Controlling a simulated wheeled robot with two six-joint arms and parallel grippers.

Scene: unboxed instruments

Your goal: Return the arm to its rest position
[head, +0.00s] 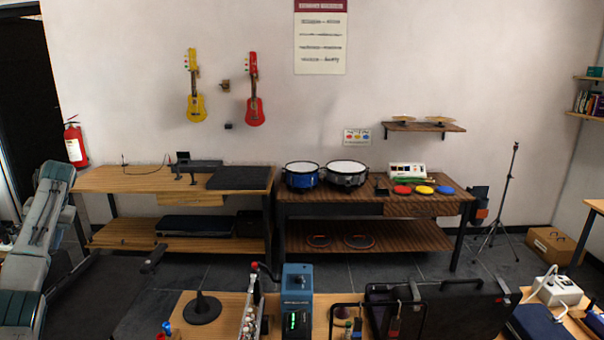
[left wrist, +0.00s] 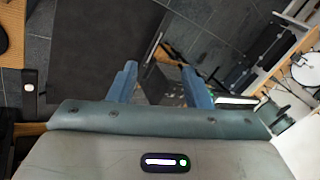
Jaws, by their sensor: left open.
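My left arm (head: 38,245) stands raised at the left edge of the head view, beside the left wooden bench. I cannot make out its gripper clearly there. In the left wrist view my left gripper (left wrist: 159,85) is open, with its two blue fingers well apart. Nothing is between the fingertips; dark floor and furniture lie beyond them. My right arm and gripper are not in either view.
A near table (head: 229,302) at the bottom holds a blue device (head: 297,300), a black stand (head: 202,308) and a dark case (head: 440,310). Behind it are a wooden bench (head: 120,179) and a drum table (head: 432,207). Dark floor (head: 345,275) lies open between.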

